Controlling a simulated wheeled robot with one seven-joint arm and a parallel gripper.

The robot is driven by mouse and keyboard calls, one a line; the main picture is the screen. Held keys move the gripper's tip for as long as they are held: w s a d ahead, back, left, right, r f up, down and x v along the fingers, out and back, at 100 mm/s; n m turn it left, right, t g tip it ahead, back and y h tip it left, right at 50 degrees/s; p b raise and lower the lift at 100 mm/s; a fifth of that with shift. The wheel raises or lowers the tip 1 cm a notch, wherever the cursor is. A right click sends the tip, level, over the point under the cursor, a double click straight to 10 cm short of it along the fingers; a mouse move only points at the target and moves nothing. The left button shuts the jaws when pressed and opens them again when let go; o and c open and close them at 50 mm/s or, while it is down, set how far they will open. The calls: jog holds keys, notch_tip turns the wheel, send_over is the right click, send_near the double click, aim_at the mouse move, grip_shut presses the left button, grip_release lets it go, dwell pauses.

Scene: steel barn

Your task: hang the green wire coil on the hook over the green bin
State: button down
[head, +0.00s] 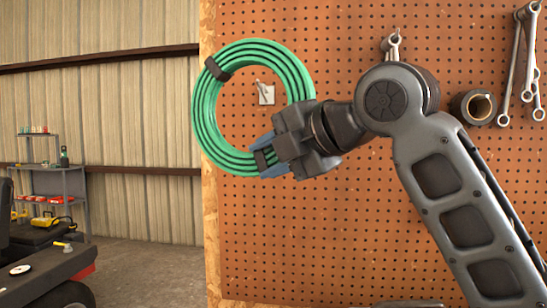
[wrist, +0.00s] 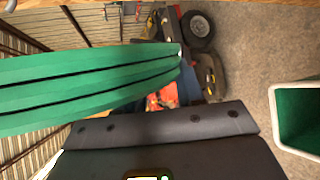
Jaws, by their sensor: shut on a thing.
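The green wire coil (head: 205,107) is a ring with dark ties, held up in front of the orange pegboard. My gripper (head: 267,158) is shut on the coil's lower right side. A small hook on a pale plate (head: 266,95) shows through the coil's opening, right of its middle. I cannot tell whether the hook reaches into the ring or the coil is still in front of it. In the wrist view the coil (wrist: 90,85) fills the left side as green bands. A pale-rimmed bin, green inside (wrist: 303,118), stands on the floor at the right edge of the wrist view.
Wrenches (head: 520,60) and a tape roll (head: 473,107) hang on the pegboard (head: 350,220) to the right. The board's left edge is beside the coil. A shelf (head: 60,182) and a dark red-trimmed machine (head: 50,270) stand at the left, away from the board.

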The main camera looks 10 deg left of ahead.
jog(key=w+f, duration=0.1)
jog(key=w, duration=0.9)
jog(key=shift+w+d+f+p, duration=0.2)
jog(key=shift+w+f+p, duration=0.1)
dwell(0.9)
jog(key=shift+w+f, duration=0.1)
jog(key=shift+f, duration=0.05)
dwell(0.5)
jog(key=c, duration=0.6)
grip_release()
jog(key=shift+f, duration=0.1)
